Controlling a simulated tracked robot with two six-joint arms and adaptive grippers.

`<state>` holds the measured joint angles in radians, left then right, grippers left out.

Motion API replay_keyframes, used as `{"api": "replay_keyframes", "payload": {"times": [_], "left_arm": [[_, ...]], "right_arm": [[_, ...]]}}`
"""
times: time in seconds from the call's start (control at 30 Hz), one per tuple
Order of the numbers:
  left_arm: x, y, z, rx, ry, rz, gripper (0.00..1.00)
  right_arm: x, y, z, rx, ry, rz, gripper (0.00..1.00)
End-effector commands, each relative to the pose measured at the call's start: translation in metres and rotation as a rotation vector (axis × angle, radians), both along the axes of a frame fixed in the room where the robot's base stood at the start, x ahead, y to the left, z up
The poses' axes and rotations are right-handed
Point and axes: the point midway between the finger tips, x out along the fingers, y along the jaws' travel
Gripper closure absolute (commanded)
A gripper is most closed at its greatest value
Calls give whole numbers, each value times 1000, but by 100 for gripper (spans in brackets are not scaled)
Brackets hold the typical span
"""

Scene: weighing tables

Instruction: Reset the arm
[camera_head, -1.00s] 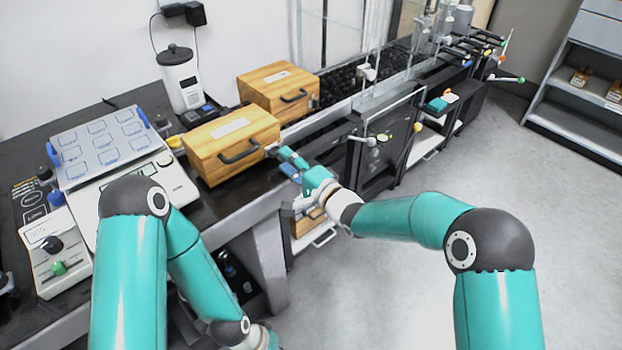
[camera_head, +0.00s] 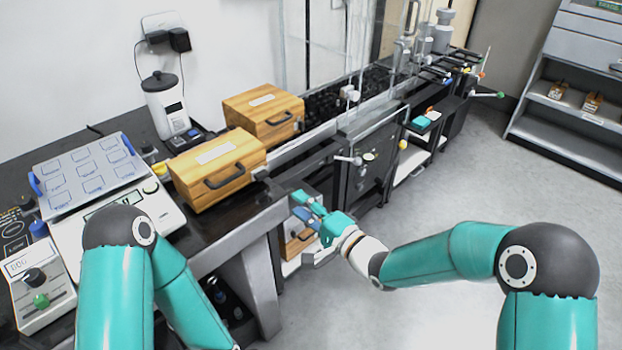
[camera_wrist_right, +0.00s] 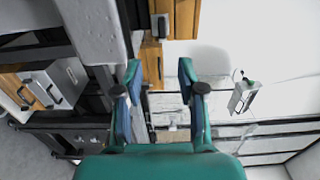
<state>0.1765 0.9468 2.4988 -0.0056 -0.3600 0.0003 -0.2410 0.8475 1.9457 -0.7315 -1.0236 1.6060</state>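My right gripper (camera_head: 304,208) is out in front of the black table's edge, to the right of the nearer wooden box. In the right wrist view the right gripper (camera_wrist_right: 160,75) has its two fingers apart with nothing between them. My left arm (camera_head: 120,270) bends down at the lower left of the head view. Its gripper is outside the head view.
Two wooden boxes with black handles, the nearer (camera_head: 217,168) and the farther (camera_head: 264,115), stand on the black table. A balance (camera_head: 120,212) with a labelled tray (camera_head: 85,175) stands left. A white canister (camera_head: 167,103) is behind. Grey floor (camera_head: 440,195) is free at right.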

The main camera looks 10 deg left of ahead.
Motion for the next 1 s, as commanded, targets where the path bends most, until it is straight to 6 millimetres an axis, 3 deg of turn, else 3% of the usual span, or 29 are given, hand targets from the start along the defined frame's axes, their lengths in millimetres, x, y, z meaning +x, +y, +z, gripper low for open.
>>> {"api": "replay_keyframes", "payload": {"times": [0.17, 0.27, 0.37, 0.47, 0.57, 0.7, 0.8, 0.9, 1.0], "left_arm": [[0, 0, 3, 0, 0, 0, 100], [0, 0, 16, 0, 0, 0, 100], [0, 0, 40, 0, 0, 0, 100], [0, 0, 67, 0, -1, 0, 100], [0, 0, 88, 0, -1, 0, 100], [0, 0, 107, 0, -1, 0, 100], [0, 0, 113, 0, 0, 0, 100], [0, 0, 111, 0, 0, 0, 100], [0, 0, 110, 0, 0, 0, 100]], "right_arm": [[2, -3, 2, 0, 2, -7, 60], [10, -20, 6, -1, 18, -38, 60], [16, -54, 2, -6, 82, -97, 60], [7, -101, -32, -40, 250, -209, 60], [-25, -147, -82, -198, 399, -302, 60], [-104, -191, -144, -512, 574, -288, 60], [-171, -207, -174, -734, 660, -156, 60], [-227, -210, -190, -903, 683, 33, 60], [-264, -211, -195, -1012, 655, 211, 60]]}}
